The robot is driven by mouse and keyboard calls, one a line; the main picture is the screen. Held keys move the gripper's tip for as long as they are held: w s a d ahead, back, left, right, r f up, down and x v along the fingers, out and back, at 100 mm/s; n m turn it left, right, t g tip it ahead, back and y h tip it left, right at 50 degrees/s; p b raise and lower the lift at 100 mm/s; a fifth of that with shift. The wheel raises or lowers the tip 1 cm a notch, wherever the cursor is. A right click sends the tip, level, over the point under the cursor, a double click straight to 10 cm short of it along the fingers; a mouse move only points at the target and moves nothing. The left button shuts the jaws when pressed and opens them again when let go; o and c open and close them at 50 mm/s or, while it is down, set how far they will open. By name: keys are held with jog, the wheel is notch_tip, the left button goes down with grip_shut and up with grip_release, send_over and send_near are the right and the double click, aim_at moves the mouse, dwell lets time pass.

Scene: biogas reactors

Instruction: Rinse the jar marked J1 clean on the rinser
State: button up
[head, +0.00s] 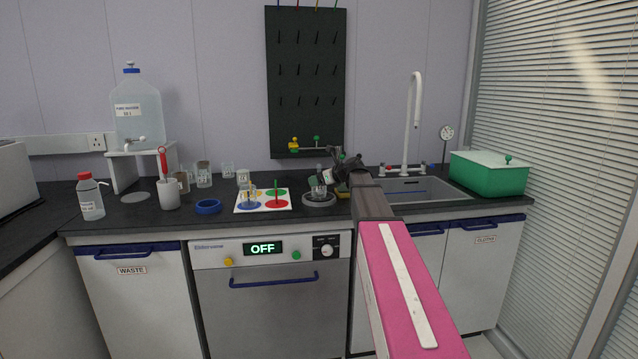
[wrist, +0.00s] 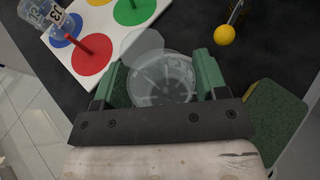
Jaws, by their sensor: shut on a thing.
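My gripper (wrist: 163,82) is shut on a clear glass jar (wrist: 160,78), with one green finger on each side of it. In the head view my gripper (head: 322,183) and the jar (head: 318,191) are at the round grey rinser (head: 318,200) on the counter, right of the coloured-spot mat. A spoked pattern shows through the jar in the wrist view. I cannot tell whether the jar touches the rinser, and no mark on it is readable.
A white mat (head: 240,208) with coloured spots and a red peg (wrist: 89,47) lies left of my gripper. A jar that seems marked J3 (wrist: 48,18) stands on it. A green sponge (wrist: 272,120) lies to the right. The sink (head: 425,188) is further right.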

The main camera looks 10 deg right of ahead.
jog(key=shift+r, duration=4.5)
